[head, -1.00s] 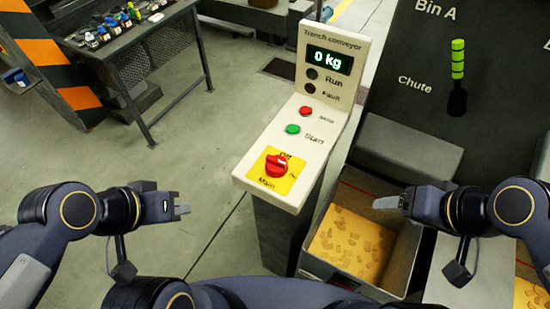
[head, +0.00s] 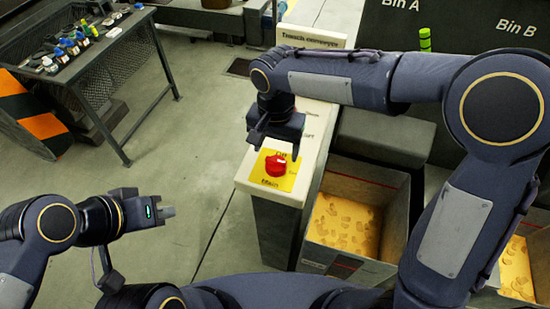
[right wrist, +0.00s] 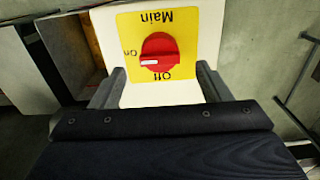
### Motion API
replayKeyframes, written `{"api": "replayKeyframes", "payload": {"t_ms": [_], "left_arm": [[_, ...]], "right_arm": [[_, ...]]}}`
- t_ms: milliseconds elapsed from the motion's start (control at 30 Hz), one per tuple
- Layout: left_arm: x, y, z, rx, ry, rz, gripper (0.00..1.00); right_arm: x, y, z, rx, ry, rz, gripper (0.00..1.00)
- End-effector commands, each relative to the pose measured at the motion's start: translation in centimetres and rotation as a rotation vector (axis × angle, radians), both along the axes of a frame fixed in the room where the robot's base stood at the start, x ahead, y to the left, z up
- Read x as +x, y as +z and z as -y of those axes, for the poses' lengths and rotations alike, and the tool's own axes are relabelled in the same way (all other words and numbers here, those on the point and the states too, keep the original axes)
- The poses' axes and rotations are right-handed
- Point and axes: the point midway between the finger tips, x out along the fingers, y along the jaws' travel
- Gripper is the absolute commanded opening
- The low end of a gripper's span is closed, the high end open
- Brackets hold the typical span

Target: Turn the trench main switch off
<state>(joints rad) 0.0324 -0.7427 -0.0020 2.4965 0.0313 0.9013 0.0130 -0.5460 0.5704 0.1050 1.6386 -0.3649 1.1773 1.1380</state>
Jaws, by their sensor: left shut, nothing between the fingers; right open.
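The main switch is a red rotary knob (head: 276,166) on a yellow plate (head: 286,183) at the near end of the trench conveyor's white panel (head: 253,180). In the right wrist view, the knob (right wrist: 160,54) has a white mark pointing at the word On, with Off at the picture's bottom side. My right gripper (head: 279,152) is over the panel just beyond the knob, open, pointing down. In the right wrist view its two fingers (right wrist: 160,84) stand apart at either side of the plate's Off edge, not touching the knob. My left gripper (head: 168,212) is shut and empty, left of the panel.
My right arm hides the panel's display and buttons. An open bin (head: 392,215) with tan pieces stands right of the panel. A dark table (head: 110,62) with small items is at the back left. The floor (head: 200,140) left of the panel is clear.

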Motion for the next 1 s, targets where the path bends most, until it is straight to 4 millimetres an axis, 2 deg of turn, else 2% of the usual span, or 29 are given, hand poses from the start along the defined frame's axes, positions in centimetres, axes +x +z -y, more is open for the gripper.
{"api": "replayKeyframes", "payload": {"t_ms": [100,300,433,667,767,1000], "left_arm": [[0.0,0.3,0.0,0.000,0.000,0.000,0.00],[0.0,0.5,0.0,0.000,0.000,0.000,0.00],[0.0,0.6,0.0,0.000,0.000,0.000,0.00],[0.0,0.6,0.0,0.000,0.000,0.000,0.00],[0.0,0.6,0.0,0.000,0.000,0.000,0.00],[0.0,0.6,0.0,0.000,0.000,0.000,0.00]], "right_arm": [[0.0,-2.1,0.1,-0.003,0.001,-0.004,0.70],[0.0,-4.6,0.1,-0.002,0.001,-0.002,0.70],[0.0,-5.3,0.1,-0.001,0.001,-0.001,0.70],[0.0,-5.4,0.1,0.001,0.001,0.000,0.70],[0.0,-5.4,0.1,0.001,0.001,0.000,0.60],[0.0,-5.3,0.1,0.001,0.001,0.000,0.28]]}}
